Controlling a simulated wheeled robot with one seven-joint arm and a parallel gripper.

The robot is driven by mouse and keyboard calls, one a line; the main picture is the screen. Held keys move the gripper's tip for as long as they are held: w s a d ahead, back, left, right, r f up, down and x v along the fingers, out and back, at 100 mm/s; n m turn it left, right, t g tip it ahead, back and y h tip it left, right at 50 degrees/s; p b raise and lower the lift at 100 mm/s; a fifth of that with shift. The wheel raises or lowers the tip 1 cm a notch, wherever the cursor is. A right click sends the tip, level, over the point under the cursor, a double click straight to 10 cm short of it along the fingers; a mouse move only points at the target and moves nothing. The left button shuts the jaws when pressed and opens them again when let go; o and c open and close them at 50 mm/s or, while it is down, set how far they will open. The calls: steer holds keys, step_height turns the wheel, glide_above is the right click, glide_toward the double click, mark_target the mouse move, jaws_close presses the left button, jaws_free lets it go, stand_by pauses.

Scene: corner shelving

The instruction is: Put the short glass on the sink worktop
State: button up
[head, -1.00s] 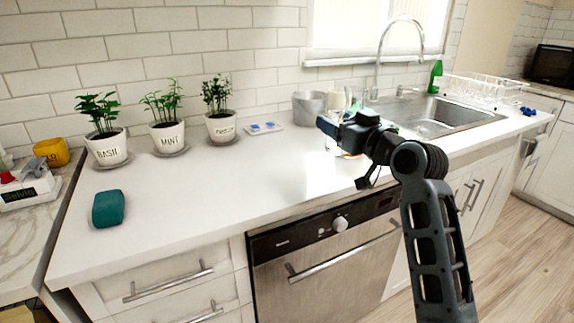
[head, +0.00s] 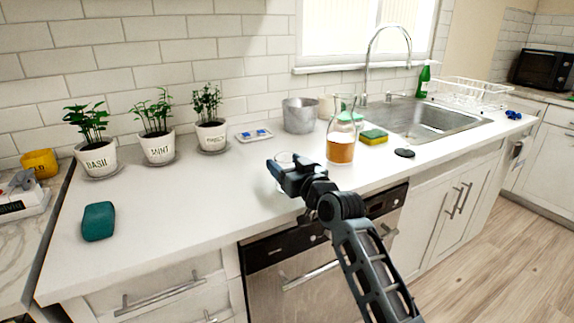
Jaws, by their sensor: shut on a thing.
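My gripper (head: 287,164) is over the white sink worktop (head: 205,205), near its front edge above the dishwasher. It is shut on a clear glass (head: 283,157), of which only a pale rim shows behind the fingers. The arm hides most of the glass, so I cannot tell whether its base touches the worktop. The sink (head: 425,118) lies to the right on the same worktop.
A bottle of amber liquid (head: 341,148) stands right of my gripper, with a sponge (head: 374,137) and a black disc (head: 404,153) beyond it. A grey pot (head: 299,116) and potted herbs (head: 157,146) stand behind. A teal object (head: 98,222) lies left. The worktop's middle is clear.

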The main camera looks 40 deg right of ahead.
steer(key=shift+f, duration=0.15)
steer(key=o, duration=1.2)
steer(key=shift+o, duration=0.2)
steer(key=shift+r, duration=0.3)
steer(key=b+v, duration=0.2)
steer(key=v, duration=1)
steer(key=shift+f, duration=0.1)
